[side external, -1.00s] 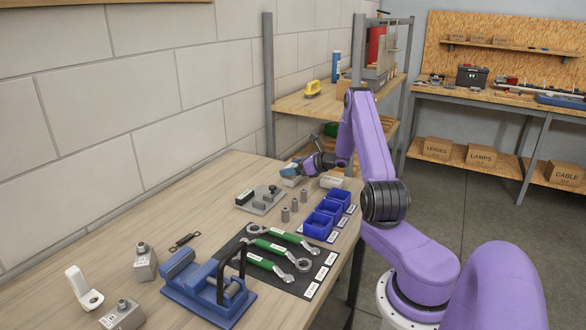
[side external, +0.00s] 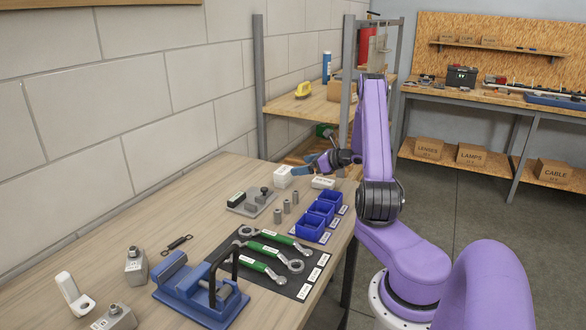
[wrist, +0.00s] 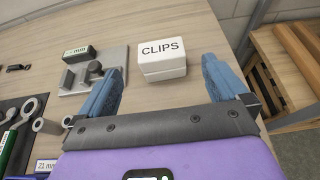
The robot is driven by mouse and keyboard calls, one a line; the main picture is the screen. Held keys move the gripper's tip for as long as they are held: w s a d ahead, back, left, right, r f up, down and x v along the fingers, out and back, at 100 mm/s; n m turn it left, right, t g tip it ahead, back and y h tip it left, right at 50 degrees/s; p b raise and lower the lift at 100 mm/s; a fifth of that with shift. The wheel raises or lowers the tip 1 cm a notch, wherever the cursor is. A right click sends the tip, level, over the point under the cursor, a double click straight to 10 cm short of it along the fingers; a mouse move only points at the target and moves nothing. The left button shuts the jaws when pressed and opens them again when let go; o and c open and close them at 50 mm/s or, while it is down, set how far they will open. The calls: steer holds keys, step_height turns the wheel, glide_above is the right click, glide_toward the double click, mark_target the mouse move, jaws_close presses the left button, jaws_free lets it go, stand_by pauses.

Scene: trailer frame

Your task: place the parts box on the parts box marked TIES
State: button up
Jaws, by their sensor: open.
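A white parts box marked CLIPS (wrist: 163,50) stands upright in the wrist view, between and beyond my fingertips. A seam runs across its front with a white lower part below; I cannot tell if that is a second box under it. In the side view this white stack (side external: 282,177) looks taller than the flat white box (side external: 323,182) to its right, whose label is too small to read. No TIES label is readable. My gripper (side external: 304,170) is open and empty, just right of the stack and apart from it.
A grey fixture plate (side external: 250,202) and several grey cylinders stand nearby. Blue bins (side external: 318,220) line the table's right edge. Wrenches on a dark mat (side external: 270,262) and a blue vise (side external: 198,285) are nearer.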

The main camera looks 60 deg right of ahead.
steer(key=v, duration=0.3)
